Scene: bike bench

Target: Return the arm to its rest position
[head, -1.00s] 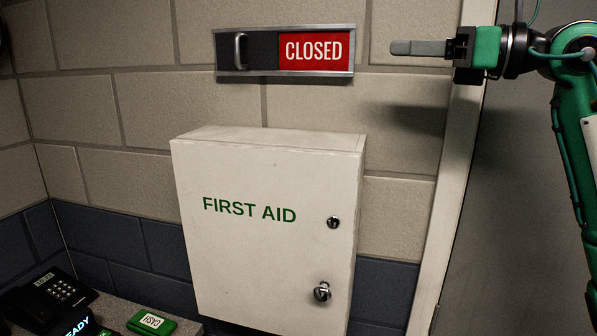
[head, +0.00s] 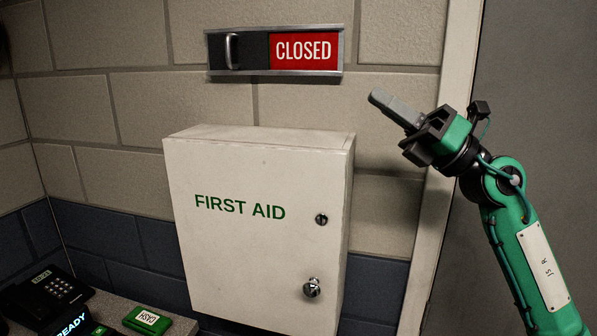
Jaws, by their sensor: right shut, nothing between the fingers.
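The shop sign (head: 337,73) hangs on the block wall above the first aid cabinet. Its dark slider with a metal handle (head: 232,51) sits at the left end of the frame. The red CLOSED panel (head: 303,50) shows on the right half. My right gripper (head: 382,99) is to the right of the sign and a little below it, apart from it, tilted up and to the left. Its fingers are shut with nothing between them. My left gripper is not in view.
A white first aid cabinet (head: 240,240) with a lock and a knob juts out below the sign. A door frame (head: 447,130) stands behind my right arm.

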